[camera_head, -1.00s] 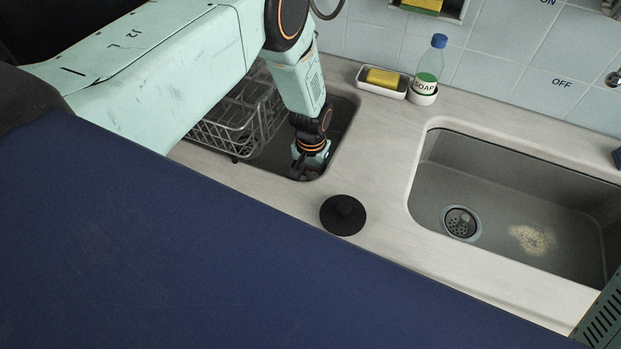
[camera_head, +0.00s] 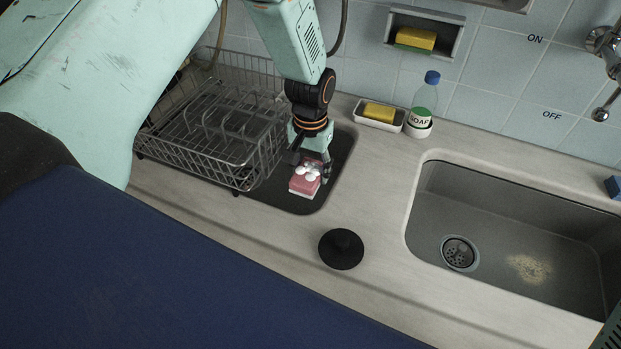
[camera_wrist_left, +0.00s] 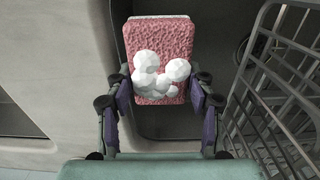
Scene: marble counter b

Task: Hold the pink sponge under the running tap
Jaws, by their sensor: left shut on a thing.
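The pink sponge (camera_head: 303,187) has a pale base layer and white foam blobs on top. My left gripper (camera_head: 311,165) is shut on it, over the small left basin (camera_head: 337,165). In the left wrist view the sponge (camera_wrist_left: 160,42) sits between the two fingers (camera_wrist_left: 160,100), with the foam facing the camera. A chrome tap fitting with a lever (camera_head: 603,42) is on the tiled wall at the upper right, beside the ON and OFF marks. Its outlet and any running water are not visible. My right gripper is not in view.
A wire dish rack (camera_head: 225,130) stands left of the gripper. A black round plug (camera_head: 341,249) lies on the counter. The large sink (camera_head: 500,225) at right has a drain and a crumb patch. A soap bottle (camera_head: 424,100) and yellow sponge (camera_head: 379,112) stand at the back.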

